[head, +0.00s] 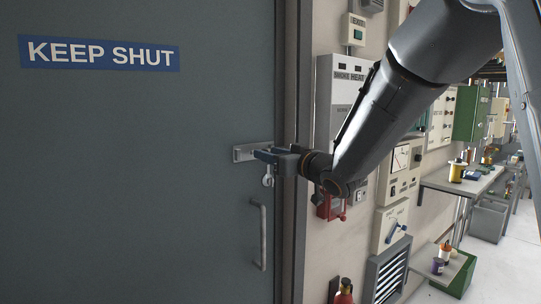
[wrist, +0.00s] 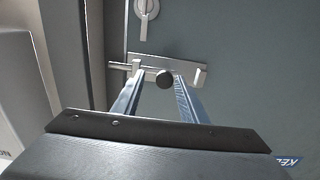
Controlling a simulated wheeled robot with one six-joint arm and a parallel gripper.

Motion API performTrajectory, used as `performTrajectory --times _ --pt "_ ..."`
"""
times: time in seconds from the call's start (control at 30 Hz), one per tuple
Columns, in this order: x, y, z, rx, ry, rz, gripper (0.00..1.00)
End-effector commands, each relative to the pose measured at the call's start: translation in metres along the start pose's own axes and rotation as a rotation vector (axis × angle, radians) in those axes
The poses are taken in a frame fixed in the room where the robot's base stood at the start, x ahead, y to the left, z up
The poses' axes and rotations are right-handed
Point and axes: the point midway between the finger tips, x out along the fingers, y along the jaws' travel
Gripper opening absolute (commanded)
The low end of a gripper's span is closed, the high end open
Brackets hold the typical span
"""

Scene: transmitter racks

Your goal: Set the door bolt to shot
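The door bolt (wrist: 146,72) is a pale metal plate on the grey door, with a rod reaching left towards the door frame in the wrist view. I cannot tell whether the rod enters the frame. Its round dark knob (wrist: 165,79) shows between my gripper's fingers (wrist: 160,80), closer to the right one. The fingers are apart, and a gap shows on the left of the knob. In the head view the bolt plate (head: 243,153) shows left of my gripper (head: 266,156), which hides the rest of the bolt.
A door handle (head: 263,237) and a small lock fitting (head: 267,181) are below the bolt. A blue KEEP SHUT sign (head: 100,54) is on the door. Right of the door frame (head: 292,225), wall boxes, a red call point (head: 330,208) and shelves line the wall.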

Motion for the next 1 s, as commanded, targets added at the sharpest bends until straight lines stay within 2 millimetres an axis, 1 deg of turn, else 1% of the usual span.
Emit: performTrajectory --times 0.17,0.27,0.37,0.5,0.7,0.8,1.0 --pt "0.000 -0.002 0.000 -0.001 0.000 -0.003 0.39" --pt "-0.005 -0.002 -0.001 -0.002 0.001 -0.003 0.39" --pt "-0.016 -0.001 0.000 -0.002 0.001 -0.001 0.39" --pt "-0.039 0.001 0.000 -0.002 0.002 0.001 0.39" --pt "-0.067 0.001 0.000 -0.001 0.001 0.002 0.39" --pt "-0.074 0.000 0.000 -0.001 0.001 0.000 0.39" --pt "-0.078 0.000 0.000 -0.001 0.000 -0.001 0.39"
